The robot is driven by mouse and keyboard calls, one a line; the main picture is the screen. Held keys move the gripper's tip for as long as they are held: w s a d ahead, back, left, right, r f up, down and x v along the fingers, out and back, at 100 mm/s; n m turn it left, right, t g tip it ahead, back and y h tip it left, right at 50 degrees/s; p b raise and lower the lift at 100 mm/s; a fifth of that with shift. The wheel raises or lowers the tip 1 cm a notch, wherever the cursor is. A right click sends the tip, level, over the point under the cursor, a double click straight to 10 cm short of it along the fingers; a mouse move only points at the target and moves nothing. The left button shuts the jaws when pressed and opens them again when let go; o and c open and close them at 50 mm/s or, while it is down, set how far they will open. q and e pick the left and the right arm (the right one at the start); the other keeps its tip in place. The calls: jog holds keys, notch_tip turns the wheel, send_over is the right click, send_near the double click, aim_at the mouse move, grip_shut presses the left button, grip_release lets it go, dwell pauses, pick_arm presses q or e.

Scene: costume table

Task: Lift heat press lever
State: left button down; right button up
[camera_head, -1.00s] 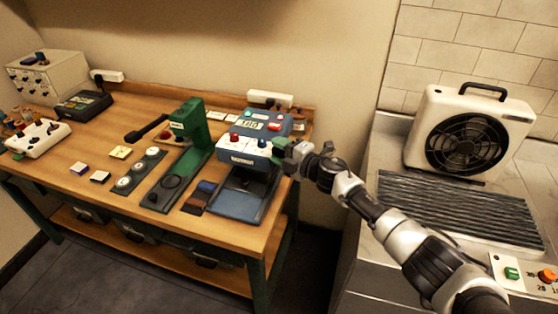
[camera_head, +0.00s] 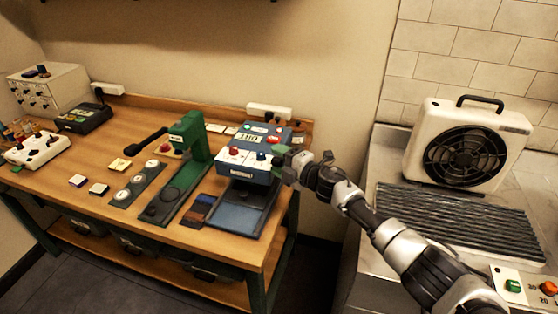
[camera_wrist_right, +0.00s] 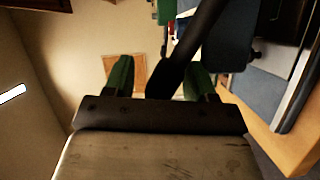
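The blue heat press (camera_head: 240,174) stands at the right end of the wooden table, its upper part raised above its flat base plate (camera_head: 238,217). My right gripper (camera_head: 284,163) is at the right side of the press. In the right wrist view, its two green fingers (camera_wrist_right: 160,78) stand apart. The black lever (camera_wrist_right: 192,45) comes down from the top, its end between the fingers. A gap shows between the lever and the left finger; contact with the right finger is unclear. In the head view the gripper hides the lever. My left gripper is not in view.
A green press (camera_head: 186,165) with a black handle stands left of the heat press. Small fabric swatches (camera_head: 198,210) lie between them. A power strip (camera_head: 269,110) is behind. A metal counter with a fan unit (camera_head: 468,143) stands to the right.

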jog(key=shift+d+r, duration=0.1)
jog(key=shift+d, duration=0.05)
jog(key=shift+d, duration=0.15)
jog(key=v, duration=1)
jog(key=shift+s, duration=0.35)
